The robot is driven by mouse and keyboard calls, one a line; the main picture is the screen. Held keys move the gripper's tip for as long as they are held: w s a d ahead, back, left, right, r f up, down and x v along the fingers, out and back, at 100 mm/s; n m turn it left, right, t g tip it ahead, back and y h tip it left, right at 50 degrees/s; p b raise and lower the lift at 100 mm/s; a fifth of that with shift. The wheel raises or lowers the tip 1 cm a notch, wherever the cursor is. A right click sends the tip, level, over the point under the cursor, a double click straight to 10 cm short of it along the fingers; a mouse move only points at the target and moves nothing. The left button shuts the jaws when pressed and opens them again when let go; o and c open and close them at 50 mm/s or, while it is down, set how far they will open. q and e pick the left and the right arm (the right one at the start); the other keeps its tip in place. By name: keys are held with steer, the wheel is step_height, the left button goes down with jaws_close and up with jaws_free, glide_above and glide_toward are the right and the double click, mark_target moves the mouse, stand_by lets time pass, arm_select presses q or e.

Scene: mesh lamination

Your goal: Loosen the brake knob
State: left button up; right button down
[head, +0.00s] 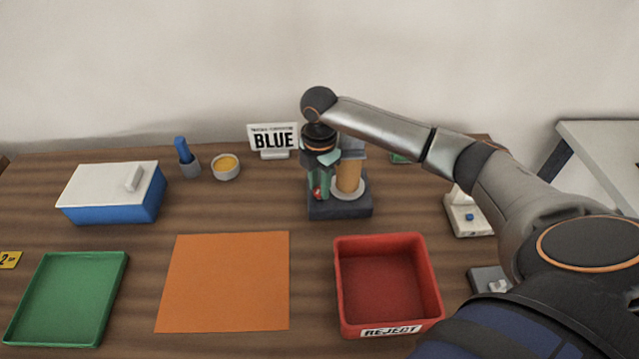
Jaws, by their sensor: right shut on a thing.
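The brake knob (317,194) shows as a small red spot low on the left side of a dark stand (340,208) at the back middle of the table. My right gripper (318,185) reaches down from above, and its fingers are shut on the knob. The fingers and wrist hide most of the knob, so I cannot tell how far it is turned. A tan spool (348,176) stands upright on the stand over a pale round flange, just right of my gripper. My left gripper is not in view.
A red reject bin (388,325) stands in front of the stand. A white device (468,216) stands right.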

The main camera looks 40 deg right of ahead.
mark_target(319, 190)
steer(key=n, duration=0.6)
stand_by(0.6)
steer(key=c, duration=0.6)
jaws_free()
steer(key=shift+r, duration=0.1)
step_height(319, 190, up, 12)
steer(key=shift+r+b, duration=0.2)
steer(key=shift+b, duration=0.15)
